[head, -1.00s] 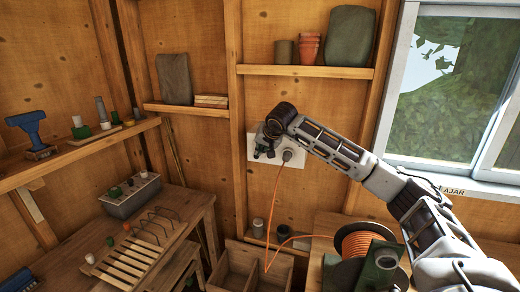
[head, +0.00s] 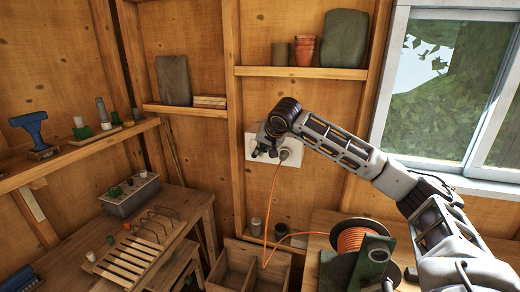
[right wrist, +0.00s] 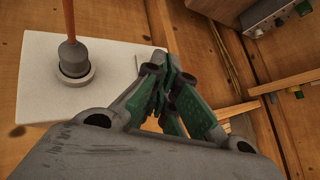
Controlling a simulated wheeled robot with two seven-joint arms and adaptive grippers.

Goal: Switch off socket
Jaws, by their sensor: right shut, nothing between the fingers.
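The white socket plate (head: 295,158) is on the wooden wall below the shelf. It also shows in the right wrist view (right wrist: 35,75). A grey plug (head: 285,153) with an orange cord sits in it, and shows in the wrist view (right wrist: 73,60). My right gripper (head: 262,152) is in front of the plate's left part. In the wrist view its green-padded fingers (right wrist: 172,72) are together and empty, over the plate's edge on the side away from the plug. A thin outline shows on the plate beside them; the switch is mostly hidden. Whether the fingers touch it I cannot tell. My left gripper is out of view.
An orange cable reel (head: 352,240) stands on the bench at lower right. The orange cord (head: 270,205) hangs from the plug. A wooden box (head: 235,265) is below. A shelf (head: 300,71) with pots is above. The window (head: 450,90) is at right.

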